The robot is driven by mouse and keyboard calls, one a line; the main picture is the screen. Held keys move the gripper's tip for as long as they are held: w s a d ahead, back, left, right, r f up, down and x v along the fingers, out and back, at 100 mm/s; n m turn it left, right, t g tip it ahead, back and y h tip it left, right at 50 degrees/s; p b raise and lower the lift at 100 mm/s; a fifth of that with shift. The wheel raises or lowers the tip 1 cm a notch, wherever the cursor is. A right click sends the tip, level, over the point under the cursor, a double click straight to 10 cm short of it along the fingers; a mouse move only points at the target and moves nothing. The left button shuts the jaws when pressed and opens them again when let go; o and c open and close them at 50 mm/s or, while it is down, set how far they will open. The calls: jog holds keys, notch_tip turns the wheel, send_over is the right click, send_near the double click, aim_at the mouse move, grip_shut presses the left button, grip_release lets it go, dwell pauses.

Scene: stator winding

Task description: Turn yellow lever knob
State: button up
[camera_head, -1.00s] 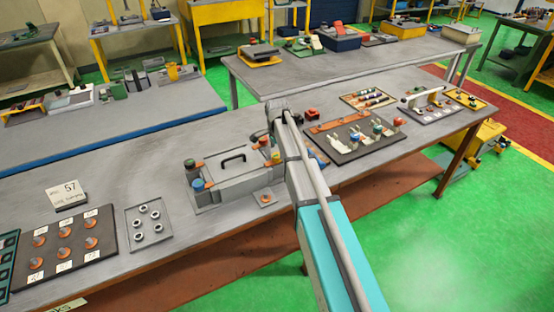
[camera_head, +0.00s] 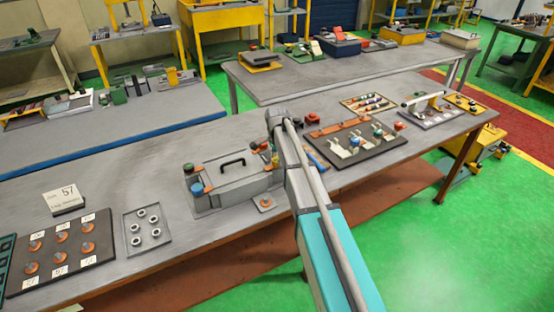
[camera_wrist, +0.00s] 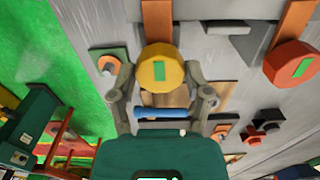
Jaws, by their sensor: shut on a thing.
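The yellow knob (camera_wrist: 160,67) is a faceted round cap with a small green mark on its face, in the upper middle of the wrist view. My gripper (camera_wrist: 161,74) is shut on it, one finger on each side. In the head view my arm hides my gripper, and I cannot make out the held knob for certain. The grey box (camera_head: 236,181) with a black handle stands on the bench left of my arm, with coloured knobs at its ends.
An orange-red knob (camera_wrist: 290,64) sits at the right of the wrist view. A blue handle (camera_wrist: 160,112) lies below the yellow knob. A dark board (camera_head: 355,153) with fittings lies right of my arm. A tray of nuts (camera_head: 146,228) stands on the left.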

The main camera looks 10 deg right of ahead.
aim_at(277, 159)
jog(key=c, duration=0.3)
jog(key=shift+c, duration=0.2)
jog(key=shift+n, duration=0.5)
jog(key=o, duration=1.1)
jog(key=shift+m, duration=0.3)
notch_tip(277, 159, up, 14)
jog(key=p, duration=1.3)
jog(key=shift+f+p, duration=0.1)
jog(key=shift+p, duration=0.3)
